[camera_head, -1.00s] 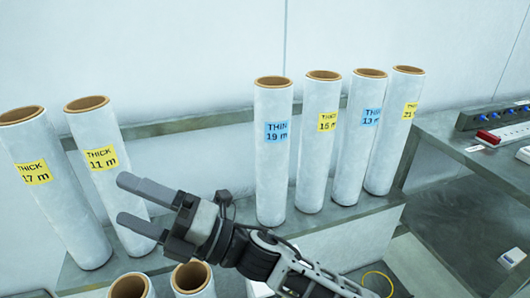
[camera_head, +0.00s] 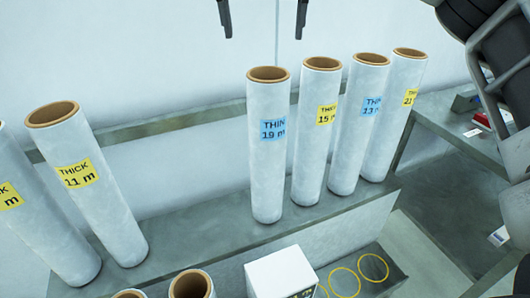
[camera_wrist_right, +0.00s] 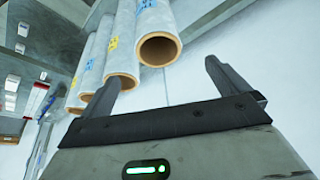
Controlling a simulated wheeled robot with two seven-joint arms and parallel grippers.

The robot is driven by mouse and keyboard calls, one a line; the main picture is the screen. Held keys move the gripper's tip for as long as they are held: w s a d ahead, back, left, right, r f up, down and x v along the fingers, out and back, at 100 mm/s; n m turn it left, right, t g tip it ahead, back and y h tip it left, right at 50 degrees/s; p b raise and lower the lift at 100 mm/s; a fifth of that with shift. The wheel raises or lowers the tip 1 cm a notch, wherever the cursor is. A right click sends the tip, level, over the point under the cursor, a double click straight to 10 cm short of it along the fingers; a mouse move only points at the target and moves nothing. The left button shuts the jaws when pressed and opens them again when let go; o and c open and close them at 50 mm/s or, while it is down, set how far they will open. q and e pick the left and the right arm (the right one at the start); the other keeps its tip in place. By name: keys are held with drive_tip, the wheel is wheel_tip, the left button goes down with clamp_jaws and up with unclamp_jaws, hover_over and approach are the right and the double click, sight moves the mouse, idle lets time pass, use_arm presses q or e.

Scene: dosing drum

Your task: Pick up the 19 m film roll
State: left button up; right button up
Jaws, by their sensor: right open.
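The 19 m film roll (camera_head: 269,170) is a tall white tube with a brown core and a blue "THIN 19 m" label. It stands upright on the grey shelf, leftmost in the right-hand row. My right gripper (camera_head: 263,36) is open and empty. Its two fingers hang at the top edge of the head view, apart from the roll and above its top end in the picture. In the right wrist view, the open fingers (camera_wrist_right: 162,70) show with the nearest roll's open end (camera_wrist_right: 159,50) between them. My left gripper is not in view.
The 15 m roll (camera_head: 316,140) stands close right of it, then the 13 m roll (camera_head: 357,140) and another yellow-labelled roll (camera_head: 395,120). The 11 m THICK roll (camera_head: 90,190) stands left, with free shelf between. A white box (camera_head: 280,274) is in front.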

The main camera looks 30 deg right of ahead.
sight(268, 87)
drive_tip(key=shift+d+p+x, duration=0.2)
drive_tip(key=shift+p+x, duration=0.25)
drive_tip(key=shift+x, duration=3.4)
drive_tip(key=shift+d+p+x, duration=0.2)
drive_tip(key=shift+p+x, duration=0.25)
drive_tip(key=shift+x, duration=3.45)
drive_tip(key=shift+r, duration=0.1)
drive_tip(key=shift+c, duration=0.3)
drive_tip(key=c, duration=1.5)
drive_tip(key=shift+w+r, duration=0.1)
drive_tip(key=shift+r, duration=0.05)
drive_tip(key=shift+c, duration=1.4)
